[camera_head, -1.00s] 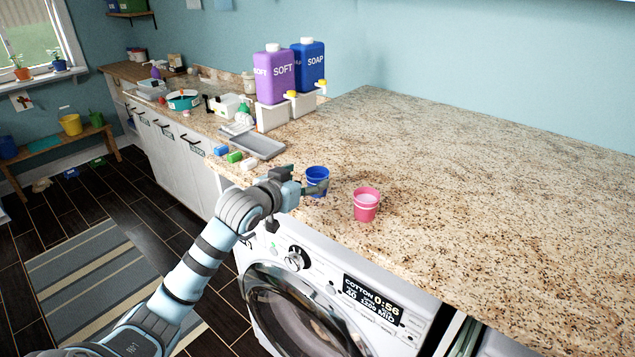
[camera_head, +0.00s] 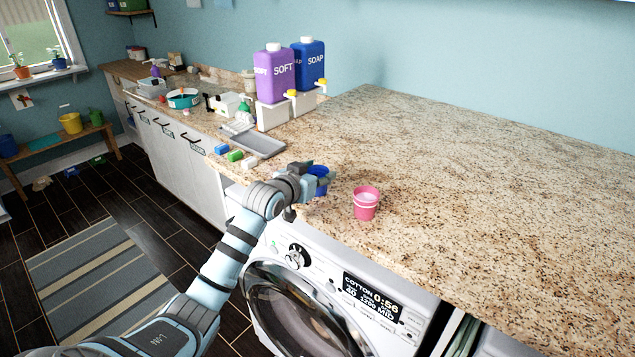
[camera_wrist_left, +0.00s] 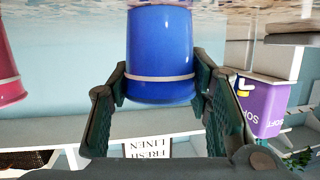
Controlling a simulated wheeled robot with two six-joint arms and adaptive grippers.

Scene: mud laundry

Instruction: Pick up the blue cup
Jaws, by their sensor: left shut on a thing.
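The blue cup (camera_head: 323,184) is at the front edge of the granite counter, partly hidden behind my left gripper (camera_head: 311,181). In the left wrist view, which shows the scene upside down, the blue cup (camera_wrist_left: 160,50) with its pale band sits between the two fingers of my left gripper (camera_wrist_left: 159,84). The fingers are shut on the cup's sides. I cannot tell whether its base is clear of the counter. My right gripper is not in view.
A pink cup (camera_head: 366,205) stands close by on the right. A grey tray (camera_head: 268,148) and small coloured blocks lie to the left. Purple SOFT (camera_head: 274,77) and blue SOAP (camera_head: 313,72) bottles stand behind. The counter (camera_head: 480,190) to the right is clear.

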